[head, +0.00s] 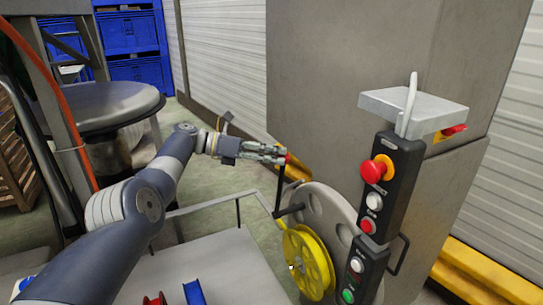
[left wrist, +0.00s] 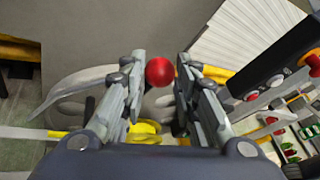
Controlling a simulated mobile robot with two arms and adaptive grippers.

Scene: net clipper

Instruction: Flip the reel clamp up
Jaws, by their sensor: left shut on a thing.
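The reel clamp is a black lever (head: 279,188) with a red ball knob (head: 288,158) on its upper end. It stands nearly upright, and its lower end meets a dark pivot beside a grey disc (head: 345,222). A yellow reel (head: 308,262) sits in front of the disc. My left gripper (head: 284,156) is shut on the red knob. In the left wrist view the knob (left wrist: 159,71) shows between the fingertips of the gripper (left wrist: 160,80), and part of the yellow reel (left wrist: 146,130) shows below. My right gripper is not in view.
A black control box with buttons (head: 392,185) hangs to the right, under a grey shelf (head: 412,107). A large grey cabinet (head: 340,90) rises behind the lever. A grey cart top (head: 225,265) with small red and blue spools (head: 194,293) lies in front.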

